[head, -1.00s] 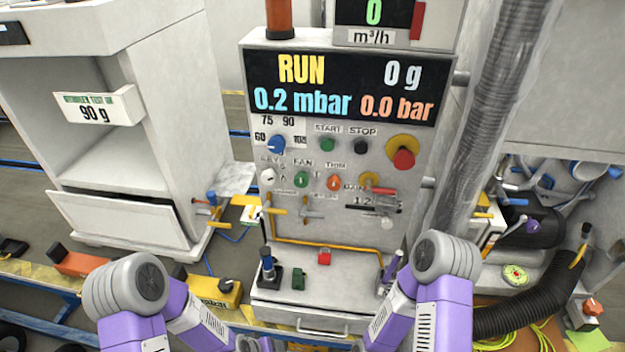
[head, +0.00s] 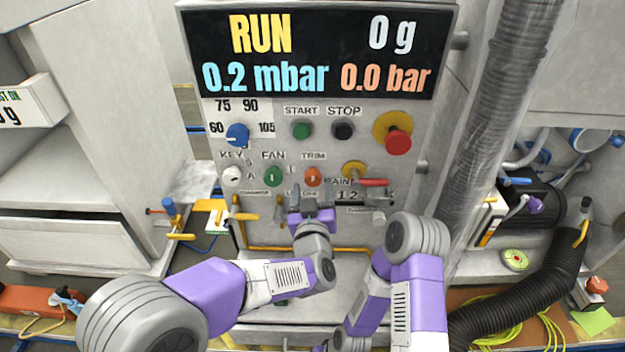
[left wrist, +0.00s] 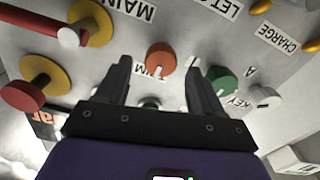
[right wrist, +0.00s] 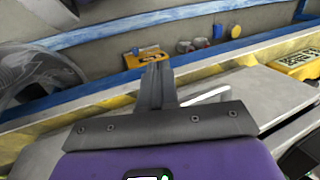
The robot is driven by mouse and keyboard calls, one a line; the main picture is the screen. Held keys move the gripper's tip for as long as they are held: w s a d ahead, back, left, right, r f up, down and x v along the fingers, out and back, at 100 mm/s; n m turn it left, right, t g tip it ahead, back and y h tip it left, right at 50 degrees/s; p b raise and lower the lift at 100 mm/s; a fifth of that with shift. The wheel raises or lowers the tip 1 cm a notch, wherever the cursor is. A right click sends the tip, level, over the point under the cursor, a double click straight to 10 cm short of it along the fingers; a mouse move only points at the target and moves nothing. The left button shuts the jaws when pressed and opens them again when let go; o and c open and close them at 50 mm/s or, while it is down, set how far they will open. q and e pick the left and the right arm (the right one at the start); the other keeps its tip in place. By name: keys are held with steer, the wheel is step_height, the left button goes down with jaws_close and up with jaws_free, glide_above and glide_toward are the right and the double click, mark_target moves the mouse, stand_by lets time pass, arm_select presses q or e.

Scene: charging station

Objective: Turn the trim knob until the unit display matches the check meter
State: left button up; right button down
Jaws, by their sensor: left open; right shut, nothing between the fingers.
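The orange trim knob (head: 313,177) is on the grey panel under its TRIM label. In the left wrist view the knob (left wrist: 160,57) shows ahead, roughly centred between the spread fingertips. My left gripper (head: 311,213) is just below the knob, open and empty; I see no contact. The unit display (head: 315,52) reads RUN, 0 g, 0.2 mbar and 0.0 bar. I cannot pick out the check meter. My right gripper (right wrist: 157,70) is shut and empty, low and away from the panel.
The green fan knob (head: 273,176), white key switch (head: 231,176) and a red-handled yellow valve (head: 371,181) flank the trim knob. A red stop button (head: 397,142) sits upper right. A black hose (head: 520,290) lies at the right.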

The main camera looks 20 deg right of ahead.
mark_target(313, 181)
arm_select(q)
steer(key=shift+x, duration=2.15)
steer(key=shift+a, duration=0.1)
steer(key=c, duration=1)
steer(key=shift+c, duration=0.2)
